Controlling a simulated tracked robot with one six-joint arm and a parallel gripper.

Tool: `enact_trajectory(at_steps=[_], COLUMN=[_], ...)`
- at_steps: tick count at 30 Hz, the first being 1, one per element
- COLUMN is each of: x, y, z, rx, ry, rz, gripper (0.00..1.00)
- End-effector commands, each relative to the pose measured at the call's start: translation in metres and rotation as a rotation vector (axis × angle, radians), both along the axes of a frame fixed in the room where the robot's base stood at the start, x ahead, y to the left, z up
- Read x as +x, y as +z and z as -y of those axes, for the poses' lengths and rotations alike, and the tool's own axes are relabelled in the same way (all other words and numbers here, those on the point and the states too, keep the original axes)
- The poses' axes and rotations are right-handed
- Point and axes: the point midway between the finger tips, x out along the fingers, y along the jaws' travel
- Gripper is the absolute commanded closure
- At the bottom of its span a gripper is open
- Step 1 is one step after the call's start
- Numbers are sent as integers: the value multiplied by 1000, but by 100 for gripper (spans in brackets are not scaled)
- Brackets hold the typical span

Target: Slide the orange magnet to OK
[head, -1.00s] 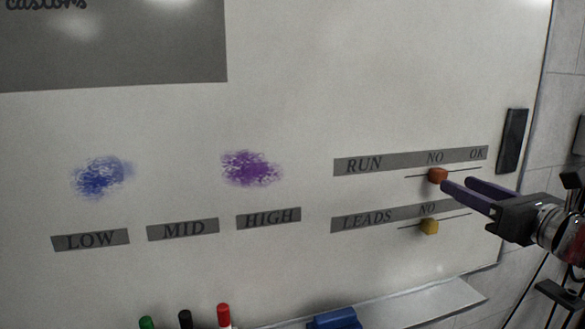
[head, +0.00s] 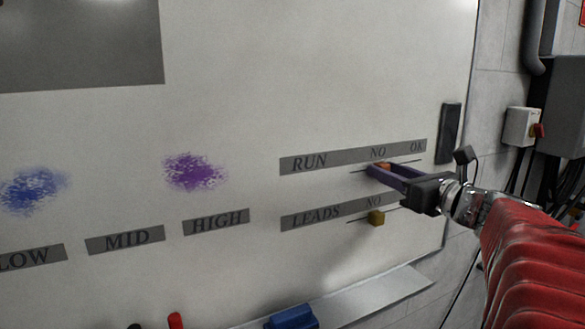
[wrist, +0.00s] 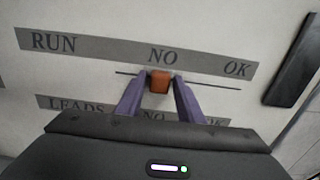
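The orange magnet (head: 384,165) sits on the upper slider line of the whiteboard, in the RUN row, below the word NO (head: 378,152). The word OK (head: 417,147) is to its right on the same label. My gripper (head: 379,168) is at the board with its purple fingers on either side of the magnet. In the wrist view the magnet (wrist: 159,82) shows between the two fingertips (wrist: 160,80), with what looks like a narrow gap beside it. The near finger partly hides the magnet in the head view.
A yellow magnet (head: 376,218) sits below on the LEADS line, under NO. A dark bar (head: 449,133) is fixed at the board's right edge. A tray (head: 375,290) with a blue eraser (head: 292,317) runs along the bottom. The line right of the orange magnet is clear.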

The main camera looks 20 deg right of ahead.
Motion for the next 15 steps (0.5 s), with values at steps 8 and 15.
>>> enact_trajectory(at_steps=[8, 15], x=[0, 0], y=[0, 0], z=[0, 0], rx=[0, 0], ry=[0, 0], rz=[0, 0], gripper=[86, 100])
